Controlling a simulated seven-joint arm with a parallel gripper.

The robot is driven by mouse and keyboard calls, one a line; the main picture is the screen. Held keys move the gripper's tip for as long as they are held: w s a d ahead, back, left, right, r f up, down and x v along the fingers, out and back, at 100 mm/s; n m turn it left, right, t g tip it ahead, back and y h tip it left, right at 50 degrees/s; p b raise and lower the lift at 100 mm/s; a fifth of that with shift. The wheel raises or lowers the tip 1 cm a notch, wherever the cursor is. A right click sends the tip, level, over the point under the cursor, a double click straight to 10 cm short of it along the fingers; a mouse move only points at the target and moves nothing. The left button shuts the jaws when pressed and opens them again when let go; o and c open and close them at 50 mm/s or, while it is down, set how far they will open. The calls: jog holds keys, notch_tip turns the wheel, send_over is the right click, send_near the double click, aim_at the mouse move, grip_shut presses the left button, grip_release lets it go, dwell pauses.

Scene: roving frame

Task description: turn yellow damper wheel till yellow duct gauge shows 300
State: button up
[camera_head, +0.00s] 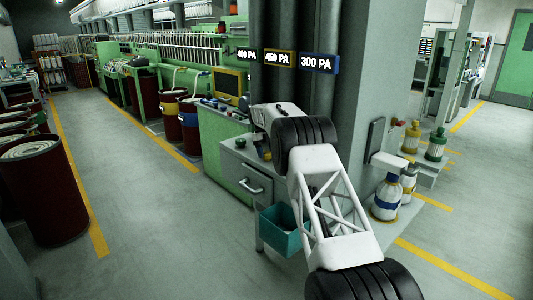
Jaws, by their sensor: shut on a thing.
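The yellow-framed duct gauge (279,58) reads 450 PA. It hangs on the dark vertical ducts (288,22) between the other two gauges. My gripper (262,116) is at the far end of my arm, in front of the ducts and below the gauges. My own wrist and links cover most of it, and its fingertips are hidden. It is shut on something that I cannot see. No yellow damper wheel is clearly visible; the area around the fingers is covered.
A green-framed gauge (247,54) reads 400 PA, partly covered at its edge; a blue-framed gauge (319,63) reads 300 PA. A grey drawer cabinet (243,176) and teal bin (283,230) stand below. Bottles (386,199) stand right. The left aisle floor is clear.

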jog(key=o, duration=0.9)
jog(key=shift+r, duration=0.1)
jog(key=v, duration=0.7)
jog(key=shift+w+a+r, duration=0.1)
jog(key=shift+w+r, duration=0.1)
jog(key=shift+r, duration=0.05)
jog(key=shift+r, duration=0.1)
